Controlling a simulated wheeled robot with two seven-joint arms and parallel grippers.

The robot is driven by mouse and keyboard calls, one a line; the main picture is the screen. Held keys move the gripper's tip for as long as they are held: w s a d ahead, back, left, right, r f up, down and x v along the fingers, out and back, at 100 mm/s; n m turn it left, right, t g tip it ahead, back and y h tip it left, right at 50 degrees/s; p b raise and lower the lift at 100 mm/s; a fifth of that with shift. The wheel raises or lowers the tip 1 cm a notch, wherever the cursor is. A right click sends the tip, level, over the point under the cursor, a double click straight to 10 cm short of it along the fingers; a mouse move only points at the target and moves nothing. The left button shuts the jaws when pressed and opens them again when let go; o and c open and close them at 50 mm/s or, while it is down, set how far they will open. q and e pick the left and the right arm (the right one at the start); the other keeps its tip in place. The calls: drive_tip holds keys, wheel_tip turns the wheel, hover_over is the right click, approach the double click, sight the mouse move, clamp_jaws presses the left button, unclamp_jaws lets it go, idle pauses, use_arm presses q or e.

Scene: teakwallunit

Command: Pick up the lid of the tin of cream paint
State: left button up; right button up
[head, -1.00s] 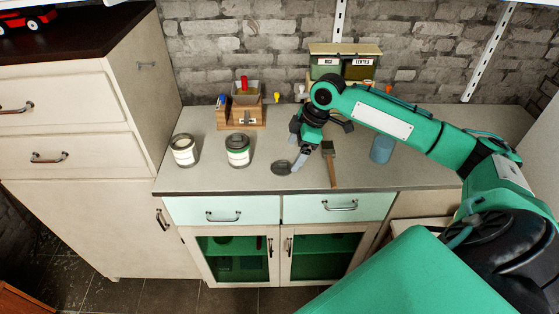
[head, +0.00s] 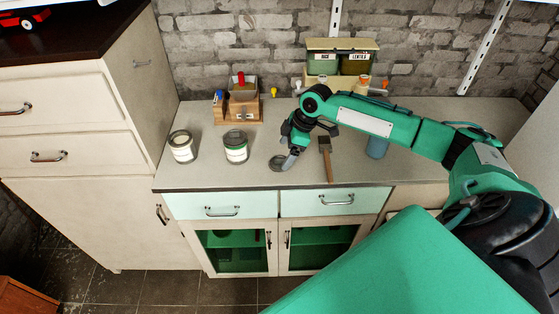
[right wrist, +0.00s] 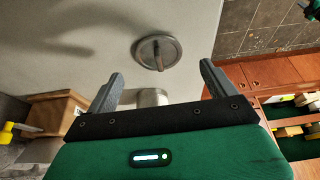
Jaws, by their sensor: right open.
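A round grey lid (head: 277,162) with a raised grip lies flat on the counter, near its front. It also shows in the right wrist view (right wrist: 158,50), beyond the fingertips. My right gripper (head: 289,154) is just above and to the right of the lid, pointing down. In the right wrist view its two fingers (right wrist: 160,86) are spread with no lid between them. A tin with a cream-coloured top (head: 182,147) stands upright at the left of the counter. My left gripper is not in view.
A brush (head: 326,158) lies right of the lid. A blue cup (head: 377,147) stands further right, near my arm. A wooden box (head: 239,106) and green-fronted containers (head: 341,61) stand at the back. The counter's front edge (head: 270,188) is close to the lid.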

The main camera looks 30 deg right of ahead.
sight(280, 159)
drive_tip(key=shift+p+x, duration=0.7)
drive_tip(key=shift+x, duration=1.3)
drive_tip(key=c, duration=1)
drive_tip(key=shift+r, duration=0.1)
drive_tip(key=shift+c, duration=0.2)
